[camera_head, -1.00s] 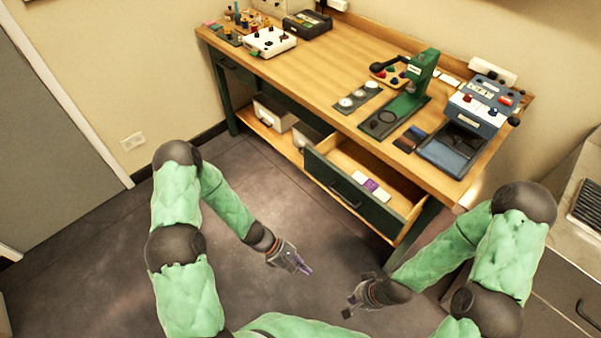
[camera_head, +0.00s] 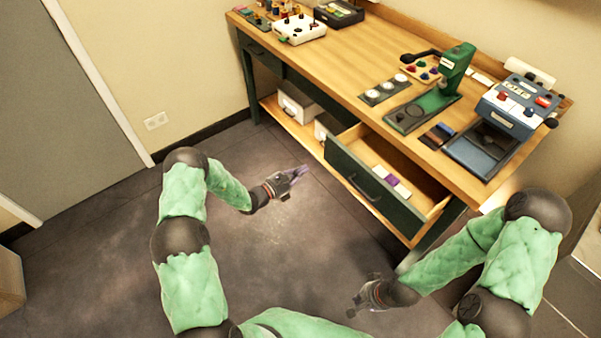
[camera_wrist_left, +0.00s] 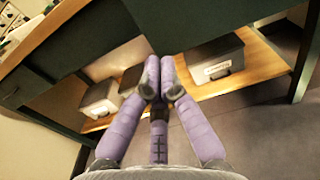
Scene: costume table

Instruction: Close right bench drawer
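The right bench drawer (camera_head: 374,186) stands pulled out under the right part of the workbench. It has a dark green front with a dark handle, and white and purple items lie inside it. My left gripper (camera_head: 301,171) is left of the drawer front and apart from it in the head view. In the left wrist view its purple fingertips (camera_wrist_left: 160,78) are close together with nothing visible between them, below a dark green panel (camera_wrist_left: 200,22). My right gripper (camera_head: 357,303) is low over the floor, in front of the drawer; its fingers are too small to read.
The wooden bench top (camera_head: 340,75) carries a green press (camera_head: 440,95), a blue machine (camera_head: 512,108) and a white box (camera_head: 300,29). White bins (camera_head: 297,106) sit on the lower shelf. The floor (camera_head: 280,240) before the bench is clear.

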